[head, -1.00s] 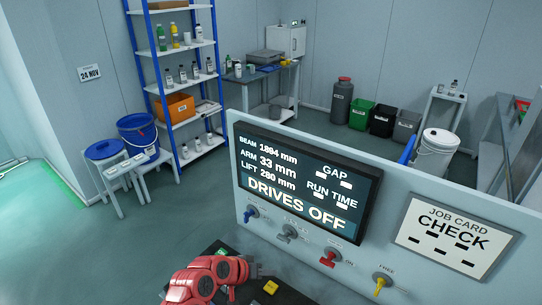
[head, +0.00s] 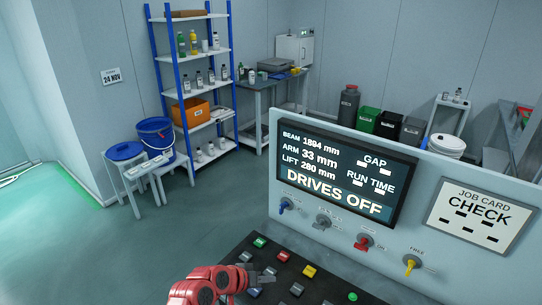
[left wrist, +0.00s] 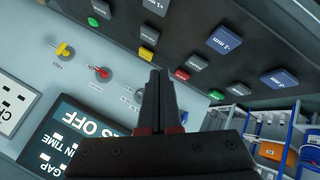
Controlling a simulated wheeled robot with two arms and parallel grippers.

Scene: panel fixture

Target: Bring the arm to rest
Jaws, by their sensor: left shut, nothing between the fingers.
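My left gripper (head: 270,277) is at the end of my red arm, low in the head view, over the dark button panel (head: 330,292). In the left wrist view the left gripper (left wrist: 160,75) has its two dark fingers together, with nothing between them. Coloured buttons lie around it, among them a yellow button (head: 309,271) to its right and a green button (head: 260,242) beyond it. Whether the fingers touch the panel I cannot tell. The display (head: 345,178) reads "DRIVES OFF", with arm 33 mm and lift 280 mm. My right gripper is out of view.
An upright panel carries blue (head: 286,205), grey (head: 322,221), red (head: 364,242) and yellow (head: 411,263) switches, and a job card (head: 481,216) reading "CHECK". A blue shelf rack (head: 191,85), a stool with a blue bucket (head: 155,136) and bins stand behind. The floor at left is clear.

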